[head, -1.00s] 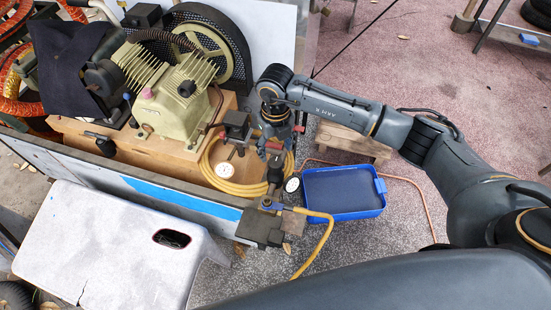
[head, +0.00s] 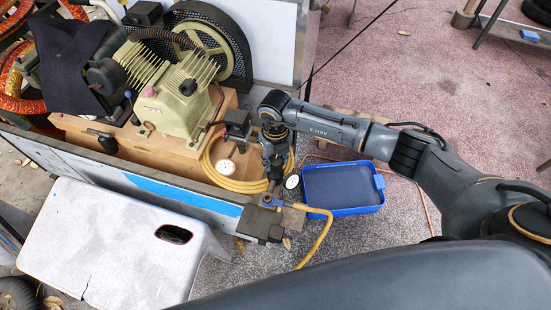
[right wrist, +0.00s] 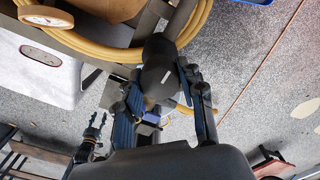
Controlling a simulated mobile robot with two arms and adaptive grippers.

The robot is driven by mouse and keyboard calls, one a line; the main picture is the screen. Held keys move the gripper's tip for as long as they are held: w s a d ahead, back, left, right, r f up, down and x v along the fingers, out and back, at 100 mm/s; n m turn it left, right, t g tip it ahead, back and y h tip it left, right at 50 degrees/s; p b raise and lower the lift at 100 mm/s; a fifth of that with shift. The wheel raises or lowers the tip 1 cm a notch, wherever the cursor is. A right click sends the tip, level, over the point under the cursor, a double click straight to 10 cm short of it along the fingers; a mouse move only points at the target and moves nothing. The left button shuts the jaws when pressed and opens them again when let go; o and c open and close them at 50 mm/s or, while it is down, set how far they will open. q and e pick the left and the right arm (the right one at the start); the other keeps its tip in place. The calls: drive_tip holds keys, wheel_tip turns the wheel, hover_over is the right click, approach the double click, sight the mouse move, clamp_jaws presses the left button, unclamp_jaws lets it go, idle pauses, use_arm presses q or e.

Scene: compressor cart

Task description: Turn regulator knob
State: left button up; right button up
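The black regulator knob (right wrist: 160,78) shows in the right wrist view between the two fingers of my right gripper (right wrist: 166,84). The fingers lie close along both sides of the knob and appear shut on it. In the head view my right gripper (head: 273,168) points down over the regulator at the cart's front corner and hides most of the knob.
A yellow hose (head: 322,238) hangs from the regulator. A round white gauge (head: 226,165) and a coiled yellow hose (head: 250,185) lie near it. A blue tray (head: 343,188) is at right. The compressor (head: 175,95) stands behind. A white panel (head: 120,240) is at front left.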

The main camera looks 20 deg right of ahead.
drive_tip(key=shift+c, duration=0.9)
drive_tip(key=shift+f+n+b, duration=0.15)
drive_tip(key=shift+n+b, duration=0.65)
drive_tip(key=shift+b, duration=0.3)
drive_tip(key=n+b, duration=1.3)
drive_tip(key=b, duration=0.2)
drive_tip(key=shift+r+n+b, duration=0.2)
drive_tip(key=shift+n+b, duration=1.4)
drive_tip(key=shift+b, duration=0.15)
drive_tip(key=o, duration=1.2)
